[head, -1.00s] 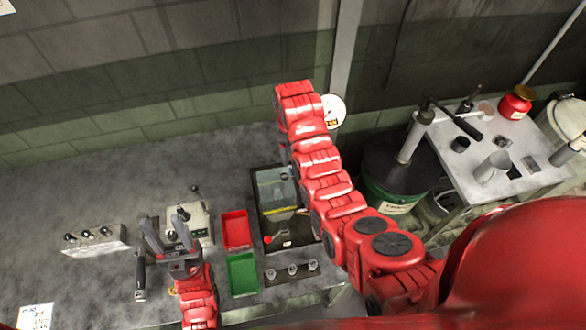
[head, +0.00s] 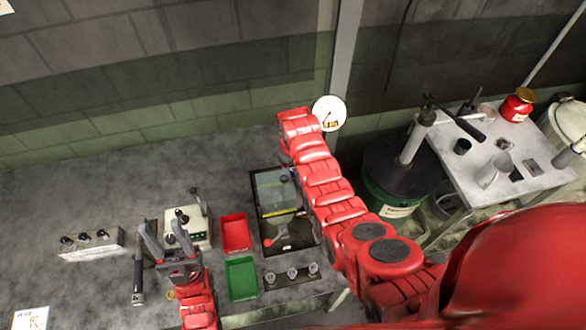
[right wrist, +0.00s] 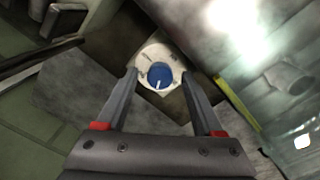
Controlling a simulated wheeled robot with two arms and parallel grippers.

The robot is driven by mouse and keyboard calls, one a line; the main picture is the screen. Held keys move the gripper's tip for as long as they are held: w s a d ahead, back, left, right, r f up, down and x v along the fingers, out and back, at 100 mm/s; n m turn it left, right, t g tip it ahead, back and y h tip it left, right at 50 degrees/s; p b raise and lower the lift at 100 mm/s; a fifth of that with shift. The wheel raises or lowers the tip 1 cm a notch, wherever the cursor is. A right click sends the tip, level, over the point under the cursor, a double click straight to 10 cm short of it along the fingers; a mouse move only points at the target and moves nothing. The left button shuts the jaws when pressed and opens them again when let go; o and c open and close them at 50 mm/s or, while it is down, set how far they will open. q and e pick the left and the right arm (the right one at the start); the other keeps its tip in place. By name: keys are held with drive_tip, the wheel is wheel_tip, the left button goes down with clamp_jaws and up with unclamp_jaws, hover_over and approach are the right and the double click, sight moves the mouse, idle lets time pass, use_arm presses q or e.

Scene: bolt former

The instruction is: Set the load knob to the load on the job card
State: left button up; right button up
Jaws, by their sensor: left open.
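The load knob (right wrist: 161,76), blue with a white pointer mark, sits on a pale dial plate (right wrist: 150,53) in the right wrist view. My right gripper (right wrist: 162,74) is open, its fingertips on either side of the knob in the picture; I cannot tell how far apart they are in depth. The head view does not show the knob or the right gripper. My left gripper (head: 163,229) is open and empty above the bench. A white card with writing (head: 32,318) lies at the lower left; it may be the job card, but is too small to read.
A machine with a clear guard (head: 277,190) stands beside my right arm, below a round gauge (head: 329,113). A red tray (head: 234,232) and a green tray (head: 242,278) are left of it. A switch box (head: 90,243) stands further left.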

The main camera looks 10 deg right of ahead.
clamp_jaws()
drive_tip(key=shift+f+m+b, duration=0.15)
drive_tip(key=shift+m+b, duration=0.25)
drive_tip(key=shift+b, duration=0.45)
drive_tip(key=m+b, duration=0.3)
drive_tip(key=b, duration=0.2)
drive_tip(key=shift+f+m, duration=0.1)
drive_tip(key=shift+m, duration=0.3)
drive_tip(key=shift+m+b, duration=0.45)
drive_tip(key=shift+m, duration=0.05)
drive_tip(key=shift+r+m, duration=0.25)
drive_tip(key=shift+m, duration=0.65)
drive_tip(key=shift+r+m+b, duration=0.1)
drive_tip(key=shift+m+b, duration=0.2)
drive_tip(key=shift+m, duration=1.9)
drive_tip(key=shift+o, duration=0.3)
unclamp_jaws()
